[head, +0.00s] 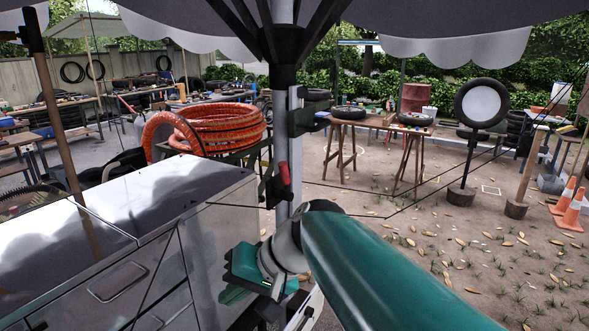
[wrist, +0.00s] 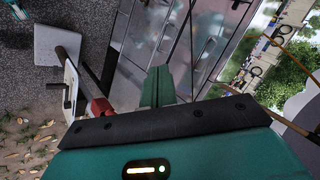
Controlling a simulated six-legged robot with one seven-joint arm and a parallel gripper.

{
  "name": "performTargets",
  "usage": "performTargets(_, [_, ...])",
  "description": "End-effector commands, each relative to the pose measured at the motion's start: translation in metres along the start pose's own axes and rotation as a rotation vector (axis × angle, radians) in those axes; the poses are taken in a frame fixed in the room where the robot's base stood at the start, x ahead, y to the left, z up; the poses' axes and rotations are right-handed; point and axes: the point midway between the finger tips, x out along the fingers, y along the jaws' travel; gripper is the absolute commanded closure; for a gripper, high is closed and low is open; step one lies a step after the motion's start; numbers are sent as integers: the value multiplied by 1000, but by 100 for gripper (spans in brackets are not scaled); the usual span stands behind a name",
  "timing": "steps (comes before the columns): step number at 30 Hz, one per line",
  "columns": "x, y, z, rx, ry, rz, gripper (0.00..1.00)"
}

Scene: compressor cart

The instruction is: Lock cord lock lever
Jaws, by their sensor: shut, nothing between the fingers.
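The cord lock lever (head: 283,173) has a red grip and sits on a dark bracket on the grey umbrella pole, at the middle of the head view. In the wrist view a red grip, likely the same lever (wrist: 101,106), shows at the left, partly hidden behind my gripper's dark edge. My teal gripper (head: 242,276) is below and left of the lever in the head view, apart from it. In the wrist view its fingers (wrist: 157,86) are together and empty, pointing at the metal cabinet and not at the lever.
A shiny metal cabinet (head: 130,240) fills the lower left. Thin dark cords run from the pole area to both sides. Open ground (head: 440,220) lies to the right, with tables and tyres beyond.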

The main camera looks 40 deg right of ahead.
Motion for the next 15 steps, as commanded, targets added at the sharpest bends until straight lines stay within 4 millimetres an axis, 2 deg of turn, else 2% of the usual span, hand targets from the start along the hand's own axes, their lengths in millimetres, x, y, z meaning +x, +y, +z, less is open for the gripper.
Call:
performTargets(1, [-10, 4, -19, 60, 32, -56, 100])
performTargets(5, [-43, 12, -66, 173, 138, -224, 100])
performTargets(9, [-94, 32, -118, 258, 301, -396, 100])
performTargets(12, [-137, 52, -149, 292, 436, -502, 100])
performTargets(15, [-176, 72, -170, 303, 557, -579, 100])
